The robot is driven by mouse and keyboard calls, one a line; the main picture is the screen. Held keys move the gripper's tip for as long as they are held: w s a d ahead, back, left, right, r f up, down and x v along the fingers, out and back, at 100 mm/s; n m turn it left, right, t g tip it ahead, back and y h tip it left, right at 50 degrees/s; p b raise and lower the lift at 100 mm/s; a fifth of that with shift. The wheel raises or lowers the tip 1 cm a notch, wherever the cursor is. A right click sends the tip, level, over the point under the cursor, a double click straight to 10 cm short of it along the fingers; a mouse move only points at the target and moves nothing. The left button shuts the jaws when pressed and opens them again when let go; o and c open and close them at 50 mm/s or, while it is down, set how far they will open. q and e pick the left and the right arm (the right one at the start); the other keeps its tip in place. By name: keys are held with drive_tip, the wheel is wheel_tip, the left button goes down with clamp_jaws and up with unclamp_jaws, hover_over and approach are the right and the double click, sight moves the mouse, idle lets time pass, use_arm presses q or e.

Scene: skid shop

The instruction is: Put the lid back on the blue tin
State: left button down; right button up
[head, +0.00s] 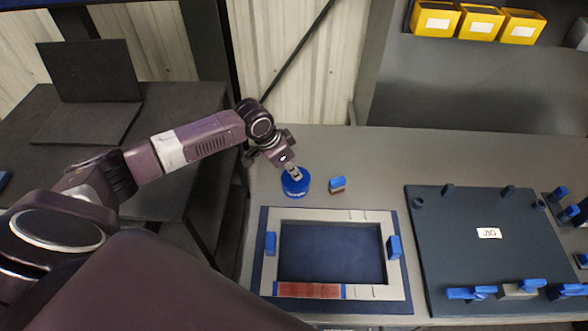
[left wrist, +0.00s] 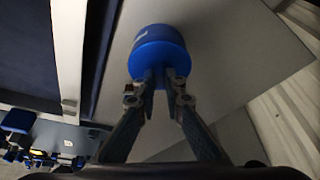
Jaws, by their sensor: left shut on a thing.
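The blue tin (head: 296,188) stands upright on the grey bench, behind the left end of the framed tray. In the left wrist view the blue tin (left wrist: 150,35) is just past the fingertips. My left gripper (head: 291,174) is directly above it, pointing down. Its fingers (left wrist: 158,78) are close together at the middle of the blue top, which I take to be the lid (left wrist: 145,58). The small part between the fingers is hidden. The lid is on or right over the tin; I cannot tell whether it is fully seated. My right gripper is not in view.
A small blue and red block (head: 338,184) stands right of the tin. In front is a grey framed tray (head: 330,214) with blue clips. A dark jig board (head: 450,240) lies to the right. Yellow bins (head: 478,22) stand at the back. Bare bench lies behind the tin.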

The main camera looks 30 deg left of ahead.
use_arm(q)
drive_tip(key=shift+p, duration=0.4)
idle(0.4)
idle(0.4)
drive_tip(key=c, duration=1.9)
unclamp_jaws()
drive_tip(key=shift+c, duration=0.2)
drive_tip(key=shift+o, duration=0.6)
drive_tip(key=o, duration=0.4)
drive_tip(key=shift+c, duration=0.2)
drive_tip(key=shift+r+p, duration=3.5)
drive_tip(key=shift+p, duration=0.25)
